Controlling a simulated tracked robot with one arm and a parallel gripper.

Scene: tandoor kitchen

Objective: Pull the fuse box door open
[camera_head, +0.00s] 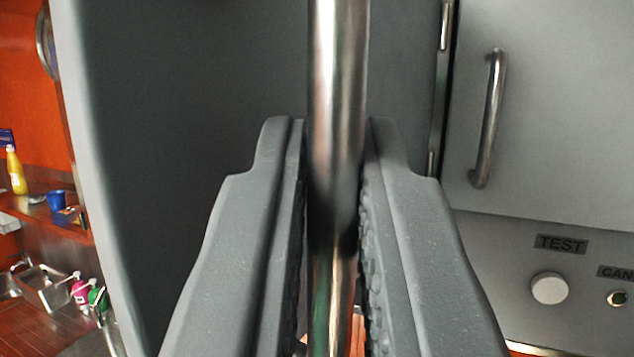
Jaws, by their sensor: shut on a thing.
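My gripper (328,130) is shut on a vertical shiny metal bar handle (337,55), with a ridged finger on each side of it. Behind the handle is a dark grey flat panel, which looks like the fuse box door (190,110). Its pale left edge slants down the picture, and metal hinge-like pieces show along its right side. My fingers hide the lower middle of the panel. I cannot tell from this view how far the door stands open.
To the right is a lighter grey panel (570,110) with its own bar handle (489,120). Below it are a "TEST" label (562,244), a round white knob (548,288) and a small button (616,298). At far left are a sink (45,288), a yellow bottle (16,172) and a blue cup (57,201).

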